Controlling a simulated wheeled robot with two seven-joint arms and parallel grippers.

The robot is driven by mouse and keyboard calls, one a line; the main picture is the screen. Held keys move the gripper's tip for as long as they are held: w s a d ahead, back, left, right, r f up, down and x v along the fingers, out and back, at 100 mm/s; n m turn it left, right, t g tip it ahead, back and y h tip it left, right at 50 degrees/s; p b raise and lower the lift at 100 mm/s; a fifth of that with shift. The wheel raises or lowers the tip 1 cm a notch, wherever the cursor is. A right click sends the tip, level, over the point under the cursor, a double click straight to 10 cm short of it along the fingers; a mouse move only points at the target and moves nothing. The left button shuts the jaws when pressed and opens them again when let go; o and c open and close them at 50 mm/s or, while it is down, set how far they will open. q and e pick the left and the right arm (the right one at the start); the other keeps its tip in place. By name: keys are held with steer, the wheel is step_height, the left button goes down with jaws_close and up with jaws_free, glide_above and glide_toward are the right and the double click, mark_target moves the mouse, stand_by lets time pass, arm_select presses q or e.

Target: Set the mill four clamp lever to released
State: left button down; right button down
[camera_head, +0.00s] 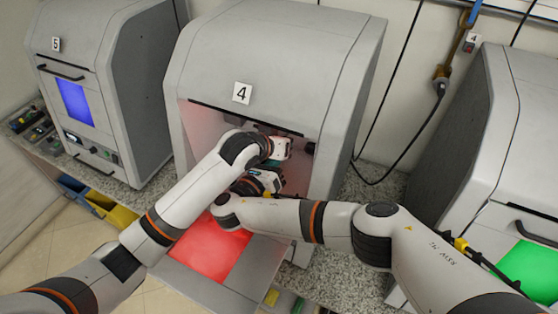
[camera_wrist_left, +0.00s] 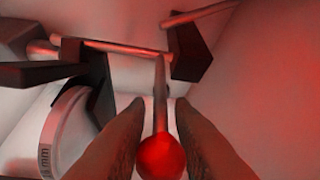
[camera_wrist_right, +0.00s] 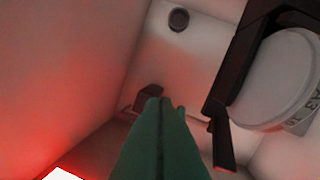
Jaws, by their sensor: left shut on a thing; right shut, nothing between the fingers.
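Mill four (camera_head: 270,50) is the grey cabinet marked 4, open at the front, with both my arms reaching inside. In the left wrist view the clamp lever (camera_wrist_left: 160,80) is a thin rod ending in a red ball knob (camera_wrist_left: 160,157). My left gripper (camera_wrist_left: 160,110) is shut on the lever, one finger on each side of the rod, the knob toward the camera. My right gripper (camera_wrist_right: 167,103) is shut and empty inside the cabinet. The head view hides the lever and the fingertips behind my arms.
A white round blank (camera_wrist_right: 280,85) sits in a dark holder (camera_wrist_right: 222,130), right of my right gripper. A dark bracket (camera_wrist_left: 190,45) and crossbar (camera_wrist_left: 115,46) stand beyond the lever. Cabinet walls are close around both grippers. Another mill (camera_head: 110,80) stands at left, one (camera_head: 510,110) at right.

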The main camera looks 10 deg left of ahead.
arm_select(q)
steer(key=shift+w+r, duration=0.1)
steer(key=shift+r, duration=0.05)
arm_select(e)
steer(key=shift+s+a+r, duration=0.1)
steer(key=shift+a+r, duration=0.2)
steer(key=shift+r, duration=0.6)
arm_select(q)
steer(key=c, duration=1.3)
jaws_free()
arm_select(e)
steer(key=shift+f, duration=0.15)
arm_select(q)
steer(key=shift+a, duration=0.1)
